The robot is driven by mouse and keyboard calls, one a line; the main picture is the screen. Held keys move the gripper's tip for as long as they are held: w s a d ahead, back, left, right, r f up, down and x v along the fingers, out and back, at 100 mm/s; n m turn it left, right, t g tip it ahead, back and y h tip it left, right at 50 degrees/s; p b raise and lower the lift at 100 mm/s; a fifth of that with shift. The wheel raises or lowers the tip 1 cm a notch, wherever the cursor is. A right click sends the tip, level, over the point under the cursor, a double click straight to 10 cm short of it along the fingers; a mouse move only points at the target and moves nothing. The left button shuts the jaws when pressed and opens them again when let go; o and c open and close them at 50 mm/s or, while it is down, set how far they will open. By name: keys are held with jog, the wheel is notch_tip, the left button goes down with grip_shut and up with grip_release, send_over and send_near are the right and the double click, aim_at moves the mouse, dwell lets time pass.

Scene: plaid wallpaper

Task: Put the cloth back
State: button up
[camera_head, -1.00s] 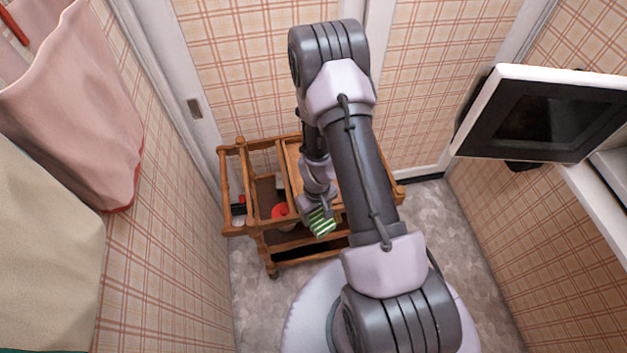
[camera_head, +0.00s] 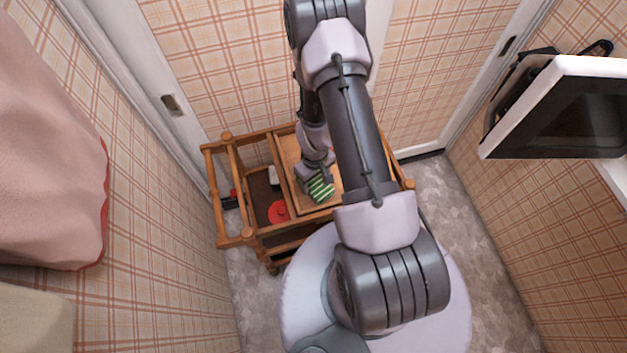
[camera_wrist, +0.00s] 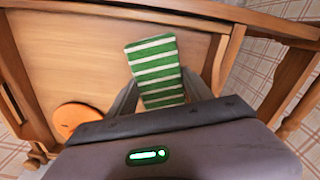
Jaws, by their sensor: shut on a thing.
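The cloth is a small green and white striped piece (camera_head: 320,189). It also shows in the wrist view (camera_wrist: 155,65). My gripper (camera_wrist: 160,92) is shut on it, with a finger on either side of its near end. The cloth's far part sticks out ahead of the fingers over a bare wooden surface. In the head view my gripper (camera_head: 318,172) holds it over the wooden tray top (camera_head: 289,150) of a bamboo trolley. I cannot tell whether the cloth touches the wood.
The trolley's open left part holds a red round thing (camera_head: 278,212) and a small white thing (camera_head: 273,176). An orange disc (camera_wrist: 75,118) shows on the wood in the wrist view. A pink towel (camera_head: 45,150) hangs at left. A white-framed appliance (camera_head: 570,110) juts out at right.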

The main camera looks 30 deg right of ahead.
jog(key=o, duration=1.5)
jog(key=shift+c, duration=0.2)
notch_tip(320, 180, up, 12)
jog(key=p, duration=1.1)
notch_tip(320, 180, up, 23)
jog(key=m+t, duration=0.2)
send_over(315, 182)
jog(key=w+a, duration=0.4)
jog(key=w, duration=0.1)
jog(key=s+a+r+m+t, duration=0.1)
jog(key=s+a+r, duration=0.2)
jog(key=s+r, duration=0.2)
jog(key=s+a+r+m+t+y, duration=0.1)
jog(key=s+a+r, duration=0.3)
jog(key=r, duration=0.5)
jog(key=s+a+r+m+t+y, duration=0.1)
jog(key=s+a+r, duration=0.2)
jog(key=s+r, duration=0.4)
jog(key=shift+a+r+m+t, duration=0.3)
jog(key=shift+a+r+t, duration=0.1)
jog(key=shift+r, duration=0.15)
jog(key=shift+s, duration=0.1)
